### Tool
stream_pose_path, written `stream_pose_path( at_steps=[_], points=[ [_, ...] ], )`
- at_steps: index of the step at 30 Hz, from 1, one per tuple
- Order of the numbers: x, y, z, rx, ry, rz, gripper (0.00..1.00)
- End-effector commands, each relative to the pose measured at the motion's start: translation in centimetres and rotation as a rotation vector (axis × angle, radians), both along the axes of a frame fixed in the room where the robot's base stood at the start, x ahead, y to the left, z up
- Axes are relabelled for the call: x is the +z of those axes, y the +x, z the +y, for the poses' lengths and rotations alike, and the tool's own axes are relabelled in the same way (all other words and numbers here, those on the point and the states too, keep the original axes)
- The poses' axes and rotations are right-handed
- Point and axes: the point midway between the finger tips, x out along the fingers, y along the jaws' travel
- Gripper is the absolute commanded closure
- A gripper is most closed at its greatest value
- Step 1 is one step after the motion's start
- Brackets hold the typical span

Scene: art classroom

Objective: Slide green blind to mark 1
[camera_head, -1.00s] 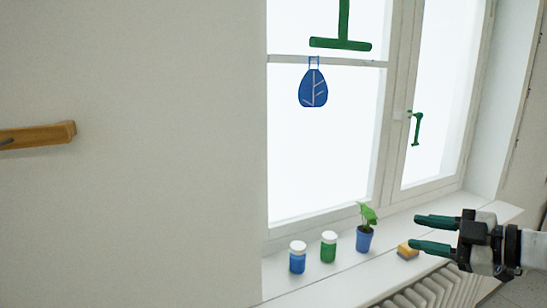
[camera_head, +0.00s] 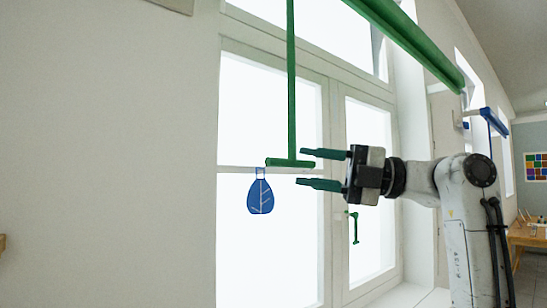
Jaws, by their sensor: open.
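The green blind's pull (camera_head: 291,90) is a long green rod ending in a flat crossbar (camera_head: 290,163). It hangs in front of the window, left of my gripper. A green rail (camera_head: 410,42) runs along the top of the window at the upper right. My gripper (camera_head: 318,168) is open, its green fingers pointing left. The right end of the crossbar lies close to the fingertips; I cannot tell whether it is between them or at another depth. No mark 1 can be made out.
A green window handle (camera_head: 354,227) is on the frame below my gripper. A blue bracket (camera_head: 493,121) is at the right. A wooden table (camera_head: 530,236) stands far right.

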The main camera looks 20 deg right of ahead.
Motion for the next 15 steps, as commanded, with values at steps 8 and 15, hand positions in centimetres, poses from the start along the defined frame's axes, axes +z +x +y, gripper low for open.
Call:
stream_pose_path(
  at_steps=[8,15],
  points=[
    [0.9,2.1,4.2,0.001,0.0,0.002,0.59],
    [0.9,2.8,5.6,-0.001,0.001,0.002,0.59]
  ],
)
